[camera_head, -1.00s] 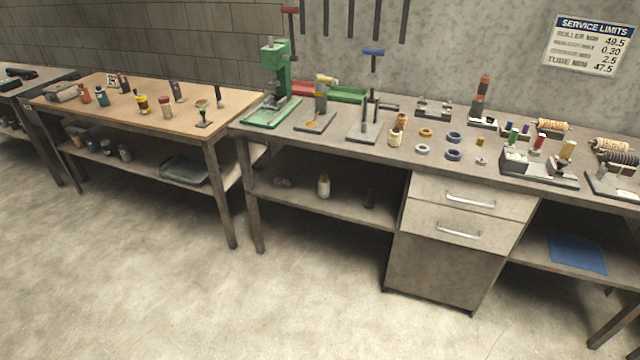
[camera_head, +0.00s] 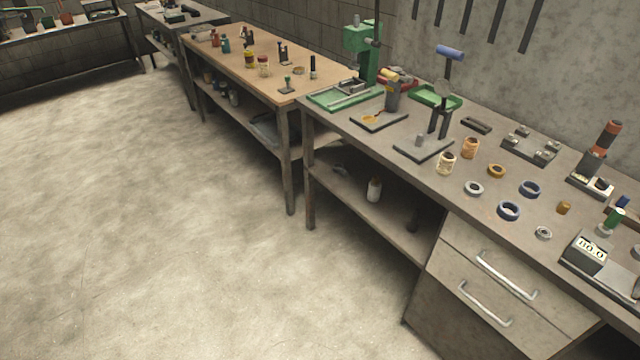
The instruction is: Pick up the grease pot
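I cannot tell for certain which container is the grease pot. Two small jars stand close together on the grey bench (camera_head: 409,178): a pale one with a dark top (camera_head: 447,163) and an orange-brown one (camera_head: 470,148). Behind them, a dark cylinder with a yellow top (camera_head: 392,93) stands by a flat plate (camera_head: 379,121) bearing an amber smear. On the wooden table, a yellow jar with a dark red band (camera_head: 250,59) and a cream jar with a red top (camera_head: 263,66) stand side by side. My gripper is not in view.
Several rings, including a blue one (camera_head: 509,210), lie near the jars. A blue-handled press (camera_head: 441,110) and a green press (camera_head: 361,50) stand on the grey bench. A white bottle (camera_head: 374,189) is on the lower shelf. The concrete floor (camera_head: 150,220) in front is clear.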

